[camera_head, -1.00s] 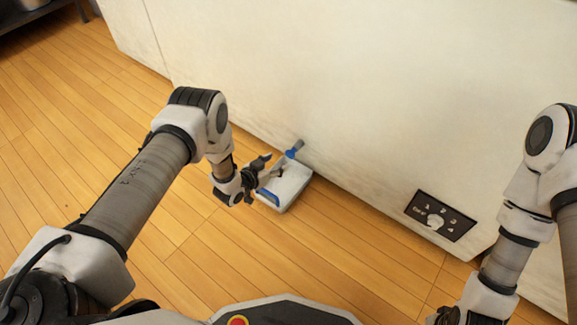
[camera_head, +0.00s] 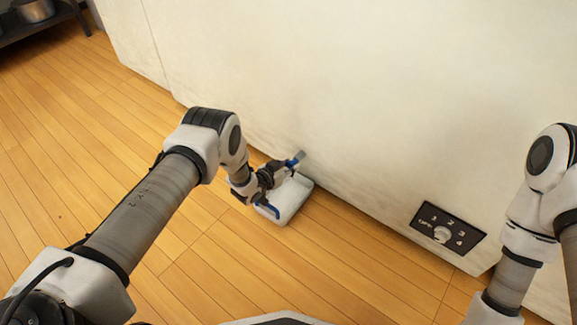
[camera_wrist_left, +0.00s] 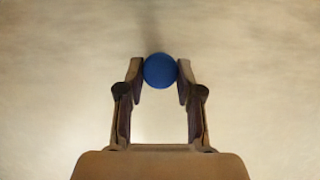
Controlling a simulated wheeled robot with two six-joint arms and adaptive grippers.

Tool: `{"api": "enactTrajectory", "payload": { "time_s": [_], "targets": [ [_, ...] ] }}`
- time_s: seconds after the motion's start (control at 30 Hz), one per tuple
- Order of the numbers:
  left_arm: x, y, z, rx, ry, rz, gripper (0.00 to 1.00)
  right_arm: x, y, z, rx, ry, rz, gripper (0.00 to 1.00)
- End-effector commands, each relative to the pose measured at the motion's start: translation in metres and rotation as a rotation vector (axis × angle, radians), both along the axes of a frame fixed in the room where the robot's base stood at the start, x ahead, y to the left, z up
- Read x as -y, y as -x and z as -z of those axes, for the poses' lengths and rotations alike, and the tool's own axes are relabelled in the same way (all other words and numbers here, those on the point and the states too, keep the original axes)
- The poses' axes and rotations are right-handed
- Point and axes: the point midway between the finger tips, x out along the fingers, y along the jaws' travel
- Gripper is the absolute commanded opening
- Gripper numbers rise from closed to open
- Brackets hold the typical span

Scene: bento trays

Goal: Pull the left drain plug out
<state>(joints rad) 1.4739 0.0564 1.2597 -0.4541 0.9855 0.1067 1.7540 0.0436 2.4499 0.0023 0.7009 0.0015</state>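The left drain plug (camera_head: 297,158) is a blue piece low on the pale wall, above a white tray. It also shows in the left wrist view as a round blue end (camera_wrist_left: 160,71). My left gripper (camera_head: 284,165) is at the plug. In the left wrist view its fingers (camera_wrist_left: 160,75) stand on either side of the blue end and appear to touch it on both sides. The rest of the plug is hidden behind this end. My right gripper is out of the picture; only its arm shows at the right edge.
The white tray (camera_head: 292,200) with a blue part lies on the wooden floor against the wall, under my left gripper. A dark panel with a knob and numbers (camera_head: 448,231) is on the wall at the right. Floor at left is clear.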

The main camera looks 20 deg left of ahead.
Motion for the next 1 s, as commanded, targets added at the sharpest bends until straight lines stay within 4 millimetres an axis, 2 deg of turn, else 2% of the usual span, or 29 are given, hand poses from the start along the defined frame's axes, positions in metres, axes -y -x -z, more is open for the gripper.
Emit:
{"api": "enactTrajectory", "payload": {
  "time_s": [0.1,0.27,0.53,0.57,0.6,0.63,1.0],
  "targets": [
    [-0.002,0.004,-0.002,-0.002,0.000,0.000,0.00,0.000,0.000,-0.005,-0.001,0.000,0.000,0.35],
    [-0.008,0.023,-0.003,-0.004,0.000,0.000,0.00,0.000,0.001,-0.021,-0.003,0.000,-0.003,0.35],
    [-0.009,0.026,0.002,-0.003,-0.001,0.001,0.00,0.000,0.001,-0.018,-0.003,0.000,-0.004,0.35],
    [-0.009,0.026,0.001,-0.003,-0.001,0.001,0.42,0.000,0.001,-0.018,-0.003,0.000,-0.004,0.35],
    [-0.009,0.026,0.002,-0.003,-0.001,0.001,0.57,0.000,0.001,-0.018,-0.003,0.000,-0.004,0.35],
    [-0.009,0.026,0.002,-0.003,-0.001,0.001,0.61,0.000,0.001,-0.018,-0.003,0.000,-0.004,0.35],
    [-0.011,0.030,-0.001,-0.003,0.000,0.000,0.61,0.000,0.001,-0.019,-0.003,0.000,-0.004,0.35]
  ]
}}
